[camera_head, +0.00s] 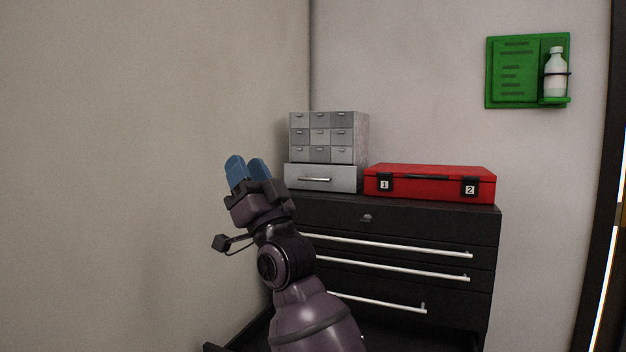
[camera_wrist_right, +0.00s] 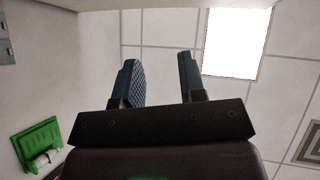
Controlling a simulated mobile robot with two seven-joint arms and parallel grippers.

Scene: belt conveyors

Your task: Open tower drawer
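A dark tower of drawers (camera_head: 430,222) with long silver bar handles stands against the back wall. Its upper drawers look shut. At the lower left a dark edge (camera_head: 222,347) juts out, which may be an open lower drawer; my arm hides much of it. My right gripper (camera_head: 248,170) is raised left of the tower top, with its blue fingers pointing up. In the right wrist view its fingers (camera_wrist_right: 160,80) are apart with nothing between them. My left gripper is not in view.
On the tower stand a grey small-parts cabinet (camera_head: 320,137) with a wider drawer (camera_head: 322,178) beneath, and a red case (camera_head: 430,183). A green wall station (camera_head: 514,72) holds a white bottle (camera_head: 556,75). The left wall is close to my right gripper.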

